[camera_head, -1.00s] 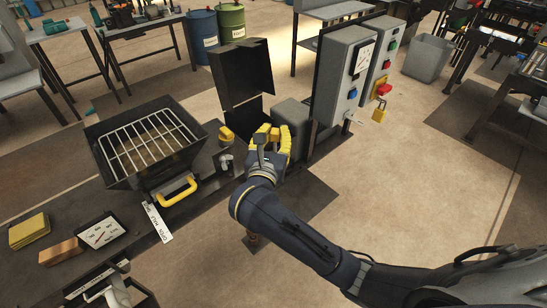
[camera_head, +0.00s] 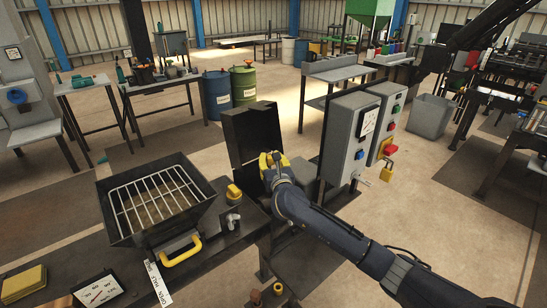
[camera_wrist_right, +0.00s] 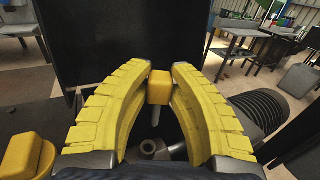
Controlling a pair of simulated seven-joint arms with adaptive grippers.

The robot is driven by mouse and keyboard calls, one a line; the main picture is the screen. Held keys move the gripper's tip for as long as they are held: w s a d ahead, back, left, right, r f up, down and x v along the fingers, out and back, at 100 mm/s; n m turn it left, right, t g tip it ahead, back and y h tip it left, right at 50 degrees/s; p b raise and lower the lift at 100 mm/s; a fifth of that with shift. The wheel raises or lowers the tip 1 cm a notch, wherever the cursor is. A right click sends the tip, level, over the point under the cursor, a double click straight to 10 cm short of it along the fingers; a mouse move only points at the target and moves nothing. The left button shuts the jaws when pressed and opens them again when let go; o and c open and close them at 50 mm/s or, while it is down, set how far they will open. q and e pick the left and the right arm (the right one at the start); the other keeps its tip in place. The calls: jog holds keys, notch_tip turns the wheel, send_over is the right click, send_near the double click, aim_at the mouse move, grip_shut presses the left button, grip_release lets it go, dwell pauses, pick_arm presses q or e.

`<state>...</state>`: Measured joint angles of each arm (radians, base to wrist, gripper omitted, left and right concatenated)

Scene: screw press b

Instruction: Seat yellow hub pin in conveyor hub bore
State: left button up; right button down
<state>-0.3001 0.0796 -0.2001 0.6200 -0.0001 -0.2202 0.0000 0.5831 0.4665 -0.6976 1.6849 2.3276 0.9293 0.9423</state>
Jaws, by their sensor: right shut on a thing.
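My right gripper (camera_head: 272,160) is in front of the dark upright panel. In the wrist view its yellow ribbed fingers (camera_wrist_right: 160,80) are shut on the yellow hub pin (camera_wrist_right: 159,87), holding its square head at the tips. The pin's thin grey shank (camera_wrist_right: 156,116) points down. Below it, between the fingers, is a grey round part with a dark opening (camera_wrist_right: 148,147), which looks like the hub bore. The shank looks apart from it. I cannot tell how well they line up. The fingers hide the pin in the head view. My left gripper is not in view.
A dark upright panel (camera_head: 252,127) stands behind the gripper. A yellow knob (camera_head: 234,193) and a hopper with a wire grate (camera_head: 158,195) are to the left. A grey control box (camera_head: 350,135) stands right. A black ribbed part (camera_wrist_right: 262,108) is close to the right finger.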

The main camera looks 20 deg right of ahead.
jog(key=shift+a+r, duration=0.1)
jog(key=shift+a, duration=0.2)
jog(key=shift+f, duration=2.75)
jog(key=shift+f, duration=0.9)
jog(key=shift+f, duration=0.65)
jog(key=shift+f, duration=0.35)
jog(key=shift+f, duration=0.3)
